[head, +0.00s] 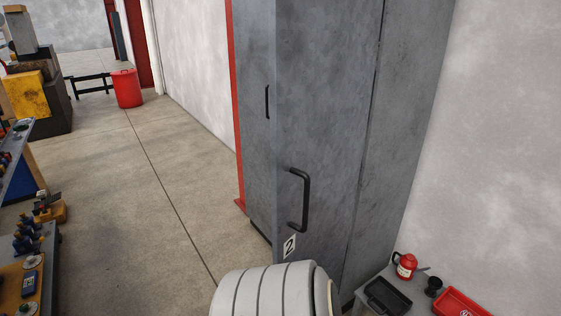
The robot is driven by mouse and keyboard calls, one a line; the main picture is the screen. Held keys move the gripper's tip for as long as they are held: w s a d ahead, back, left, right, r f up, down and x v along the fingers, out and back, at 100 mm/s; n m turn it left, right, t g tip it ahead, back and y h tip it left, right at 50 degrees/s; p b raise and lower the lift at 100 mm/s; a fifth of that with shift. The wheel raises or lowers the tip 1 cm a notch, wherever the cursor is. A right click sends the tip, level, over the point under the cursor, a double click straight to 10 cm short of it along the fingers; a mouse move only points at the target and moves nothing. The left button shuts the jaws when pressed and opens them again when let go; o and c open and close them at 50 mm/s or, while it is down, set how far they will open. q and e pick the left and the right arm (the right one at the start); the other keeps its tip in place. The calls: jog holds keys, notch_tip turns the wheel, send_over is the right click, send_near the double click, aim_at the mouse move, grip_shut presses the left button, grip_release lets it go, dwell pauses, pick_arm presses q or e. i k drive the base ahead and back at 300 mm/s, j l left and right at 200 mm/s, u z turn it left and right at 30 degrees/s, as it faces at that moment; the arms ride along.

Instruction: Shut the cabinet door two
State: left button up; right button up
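The cabinet door marked "2" (335,110) is a tall grey metal panel in the middle of the head view. It has a black bar handle (304,200) near its left edge and a white "2" label below it. The door seems to stand ajar, at a different angle from the narrower-looking grey door (256,150) to its left, but the gap behind it is hidden. Its bottom is hidden by a white rounded part of my own arm. Neither of my grippers is in view.
The cabinet side (405,90) meets a pale wall at right. A low table at lower right holds a red kettle (405,267), a black tray (388,296) and a red tray (460,303). A workbench (48,245) with tools stands left. Floor between is clear.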

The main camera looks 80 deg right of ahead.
aim_at(323, 54)
jog(key=z, duration=3.1)
